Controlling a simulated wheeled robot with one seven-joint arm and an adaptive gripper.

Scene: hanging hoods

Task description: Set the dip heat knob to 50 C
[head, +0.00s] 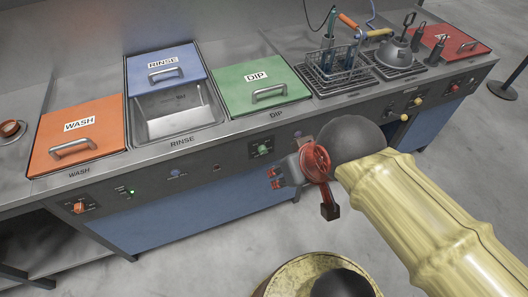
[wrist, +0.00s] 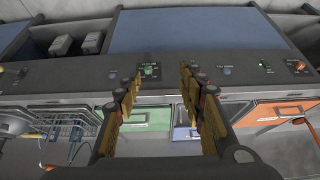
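The dip heat knob is a green knob (head: 264,150) on the dark front panel below the DIP label, under the green DIP lid (head: 262,87). In the wrist view, which is upside down, the green knob (wrist: 151,71) shows near the middle, between and beyond my fingertips. Its pointer and scale are too small to read. My gripper (head: 275,178) is in front of the panel, just below and right of the knob in the head view. In the wrist view my gripper (wrist: 161,74) has its fingers spread apart with nothing between them. No contact with the knob shows.
An orange knob (head: 79,207) sits under WASH, a blue knob (head: 175,173) under RINSE, and yellow knobs (head: 418,101) farther right. A small dark red part (head: 216,168) is on the panel left of the green knob. A wire basket (head: 335,68) stands on the counter. Floor in front is open.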

